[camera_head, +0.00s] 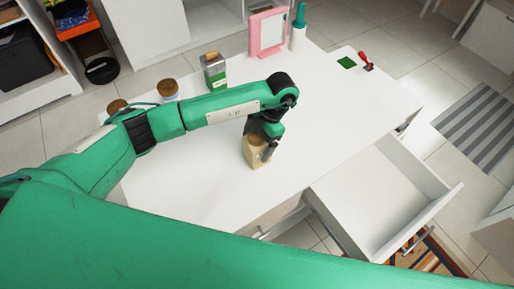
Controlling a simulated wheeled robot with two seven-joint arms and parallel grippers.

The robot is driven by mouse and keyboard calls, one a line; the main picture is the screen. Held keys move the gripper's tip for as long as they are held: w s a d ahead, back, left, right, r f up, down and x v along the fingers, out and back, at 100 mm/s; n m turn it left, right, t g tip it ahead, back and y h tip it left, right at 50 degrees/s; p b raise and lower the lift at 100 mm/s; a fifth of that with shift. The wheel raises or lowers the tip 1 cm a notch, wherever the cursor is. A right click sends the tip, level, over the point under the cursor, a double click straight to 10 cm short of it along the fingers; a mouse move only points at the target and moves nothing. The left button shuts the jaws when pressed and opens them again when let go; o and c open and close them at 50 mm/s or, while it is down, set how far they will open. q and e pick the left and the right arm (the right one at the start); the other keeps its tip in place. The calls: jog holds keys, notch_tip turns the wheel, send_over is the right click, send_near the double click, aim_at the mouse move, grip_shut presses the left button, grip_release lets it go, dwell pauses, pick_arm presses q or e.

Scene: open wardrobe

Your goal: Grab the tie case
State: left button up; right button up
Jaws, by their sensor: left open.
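A small beige case (253,153), which looks like the tie case, stands on the white table (215,205) near its front edge. Its top is partly covered by my left gripper (264,146). My left arm comes in from the left and bends down over the case. The left gripper is open, with one dark finger at the right side of the case. The other finger is hard to make out, and I cannot tell whether the fingers touch the case. My right gripper is not in view.
A green and grey carton (214,71) and a round-lidded jar (168,89) stand behind my arm. A pink-framed mirror (267,33) and a teal-topped bottle (298,27) stand at the back. An empty open drawer (375,200) juts out at the right. The table's right part is mostly clear.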

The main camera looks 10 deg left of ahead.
pick_arm(q)
jog(key=shift+c, duration=0.2)
jog(key=c, duration=1.2)
jog(key=shift+r, duration=0.15)
notch_tip(320, 180, up, 20)
jog(key=shift+f+b, duration=0.15)
jog(key=shift+b, duration=0.55)
